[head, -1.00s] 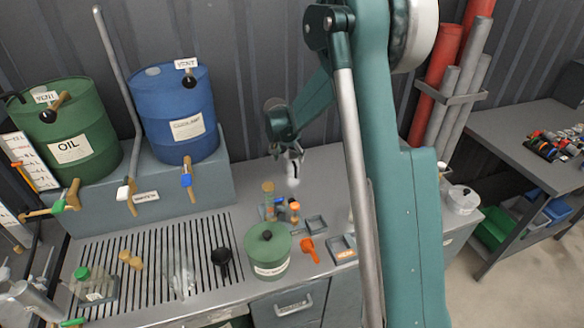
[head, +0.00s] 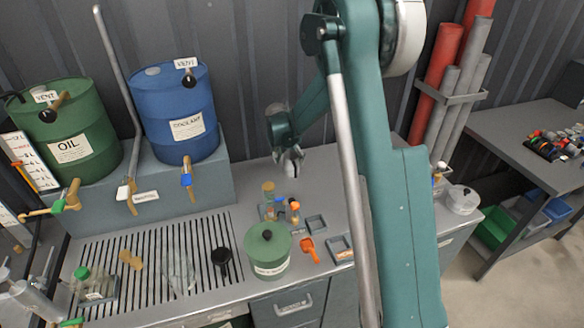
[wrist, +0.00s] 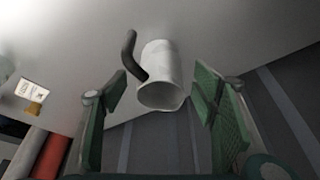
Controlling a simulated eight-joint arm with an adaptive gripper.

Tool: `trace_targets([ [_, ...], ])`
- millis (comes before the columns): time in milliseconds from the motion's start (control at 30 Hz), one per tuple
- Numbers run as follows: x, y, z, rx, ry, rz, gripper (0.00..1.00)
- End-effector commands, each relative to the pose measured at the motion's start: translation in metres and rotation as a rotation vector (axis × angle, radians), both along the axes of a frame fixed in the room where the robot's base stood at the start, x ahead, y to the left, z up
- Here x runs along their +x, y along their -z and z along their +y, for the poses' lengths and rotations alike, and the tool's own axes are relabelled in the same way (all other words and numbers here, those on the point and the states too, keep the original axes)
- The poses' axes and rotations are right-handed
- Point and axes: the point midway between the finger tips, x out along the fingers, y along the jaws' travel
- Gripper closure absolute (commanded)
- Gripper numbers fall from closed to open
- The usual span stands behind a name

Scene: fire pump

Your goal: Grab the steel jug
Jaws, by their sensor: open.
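In the wrist view, a pale grey metal jug (wrist: 160,75) with a dark curved handle (wrist: 128,50) on its left lies ahead, between the two green-padded fingers of my gripper (wrist: 158,98). Its open mouth faces the camera. There are gaps on both sides, and the fingers do not appear to touch it. In the head view, my gripper (head: 290,162) hangs over the back of the grey counter, small and partly hidden by its own links. I cannot make out this jug in the head view; my arm covers part of the counter.
A green lidded pot (head: 267,252), an orange scoop (head: 308,250) and small bottles (head: 294,208) stand in front of my gripper. A blue drum (head: 185,115) and a green drum (head: 70,130) stand to the left. A white lidded pot (head: 463,200) sits at the right end.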

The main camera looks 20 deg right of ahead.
Motion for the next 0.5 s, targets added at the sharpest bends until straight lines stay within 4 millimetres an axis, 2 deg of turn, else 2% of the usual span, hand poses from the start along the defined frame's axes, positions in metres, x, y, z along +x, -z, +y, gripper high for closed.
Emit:
trace_targets([
  [267,0.001,0.004,-0.001,0.000,0.000,0.000,0.41],
  [500,0.007,0.022,-0.004,0.000,0.000,0.000,0.41],
])
